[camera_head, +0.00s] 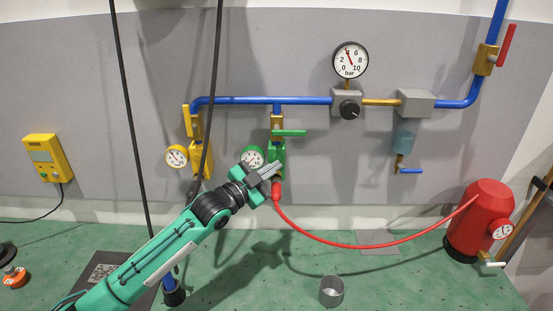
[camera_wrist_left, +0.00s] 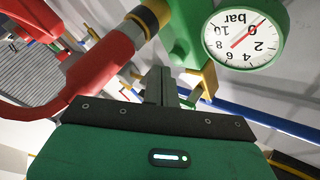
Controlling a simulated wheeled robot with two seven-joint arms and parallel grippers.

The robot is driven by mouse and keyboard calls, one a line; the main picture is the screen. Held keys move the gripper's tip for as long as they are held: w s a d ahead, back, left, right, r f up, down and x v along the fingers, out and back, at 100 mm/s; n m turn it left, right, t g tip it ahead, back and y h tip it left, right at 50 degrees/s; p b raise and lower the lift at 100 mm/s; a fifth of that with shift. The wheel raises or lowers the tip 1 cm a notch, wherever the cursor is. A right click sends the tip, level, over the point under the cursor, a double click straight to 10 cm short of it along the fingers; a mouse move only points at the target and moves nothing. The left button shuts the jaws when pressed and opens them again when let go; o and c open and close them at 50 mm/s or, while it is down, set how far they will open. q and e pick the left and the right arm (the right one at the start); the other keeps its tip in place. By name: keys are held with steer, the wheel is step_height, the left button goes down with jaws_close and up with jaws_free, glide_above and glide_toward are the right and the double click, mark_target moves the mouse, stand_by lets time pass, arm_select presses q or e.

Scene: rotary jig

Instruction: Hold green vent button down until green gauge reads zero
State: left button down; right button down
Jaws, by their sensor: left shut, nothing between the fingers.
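The green gauge (camera_head: 252,156) is on the green valve block (camera_head: 278,158) at the middle of the wall. In the left wrist view the gauge (camera_wrist_left: 246,34) appears upside down. Its red needle lies along a line between the 0 side and the 6 side; I cannot tell which end is the tip. My left gripper (camera_head: 274,168) is shut and empty, its fingertips at the lower front of the green block. The shut fingers also show in the left wrist view (camera_wrist_left: 158,82), close to the block (camera_wrist_left: 186,35). The vent button cannot be made out. My right gripper is out of view.
A red hose (camera_head: 350,245) runs from below the green block to a red tank (camera_head: 480,220) at the right. A yellow gauge (camera_head: 177,156) is to the left. Dark cables hang in front. A grey cup (camera_head: 331,291) stands on the green surface.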

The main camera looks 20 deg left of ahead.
arm_select(q)
steer(key=shift+s+d, duration=0.15)
steer(key=shift+s, duration=0.15)
steer(key=shift+s+d+p, duration=0.3)
steer(key=shift+s+p, duration=0.2)
steer(key=shift+s, duration=0.55)
steer(key=shift+s+d+p, duration=0.25)
steer(key=shift+s+p, duration=0.25)
steer(key=shift+s, duration=0.55)
